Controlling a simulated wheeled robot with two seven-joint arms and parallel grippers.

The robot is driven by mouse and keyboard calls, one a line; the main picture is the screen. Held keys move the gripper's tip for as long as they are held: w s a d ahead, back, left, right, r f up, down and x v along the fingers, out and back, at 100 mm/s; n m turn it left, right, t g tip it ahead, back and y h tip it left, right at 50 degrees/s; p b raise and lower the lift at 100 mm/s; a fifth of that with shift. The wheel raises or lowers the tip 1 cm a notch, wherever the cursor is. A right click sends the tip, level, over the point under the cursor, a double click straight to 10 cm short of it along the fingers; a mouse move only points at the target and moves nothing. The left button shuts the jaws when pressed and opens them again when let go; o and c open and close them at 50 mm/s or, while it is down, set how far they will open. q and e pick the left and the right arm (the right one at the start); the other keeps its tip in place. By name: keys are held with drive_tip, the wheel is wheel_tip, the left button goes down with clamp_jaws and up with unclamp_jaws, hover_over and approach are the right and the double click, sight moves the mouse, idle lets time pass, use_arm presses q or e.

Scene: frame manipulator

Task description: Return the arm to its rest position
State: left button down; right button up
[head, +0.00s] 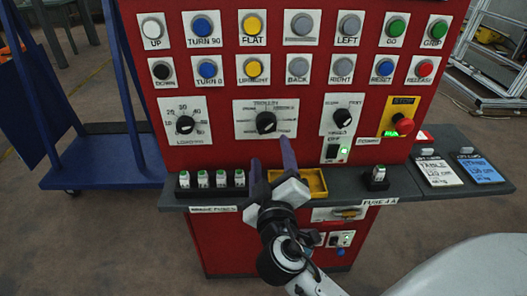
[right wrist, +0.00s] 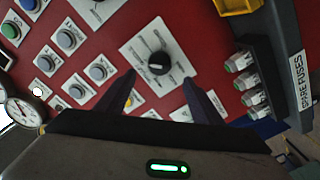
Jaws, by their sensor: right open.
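My right gripper (head: 271,149) is in front of the red control panel (head: 222,101), just above the shelf edge in the head view. Its two dark purple fingers are apart with nothing between them. In the right wrist view the open fingers (right wrist: 160,77) point toward the panel, with a black rotary knob (right wrist: 159,63) on a white plate beyond and between their tips. The same knob shows in the head view (head: 266,122), just above the fingertips. The fingers look clear of the knob. My left gripper is not in view.
A grey shelf (head: 400,186) juts from the panel, holding a rack of spare fuses (head: 212,183), a yellow tray (head: 314,181) and a single fuse (head: 378,177). A blue cart (head: 105,163) stands at left. Open floor lies in front.

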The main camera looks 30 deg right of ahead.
drive_tip(key=s+a+f+n+g+y, duration=0.1)
drive_tip(key=s+a+f+g+y, duration=0.2)
drive_tip(key=f, duration=0.8)
drive_tip(key=s+a+f+n+g+y, duration=0.1)
drive_tip(key=s+a+f+y, duration=0.3)
drive_tip(key=f, duration=0.6)
drive_tip(key=s+a+f+m+g+y, duration=0.2)
drive_tip(key=s+a+f+y, duration=0.3)
drive_tip(key=s+f, duration=0.6)
drive_tip(key=shift+s+a+f+m+g, duration=0.2)
drive_tip(key=shift+s+a+m+g, duration=0.1)
drive_tip(key=shift+s+a, duration=0.3)
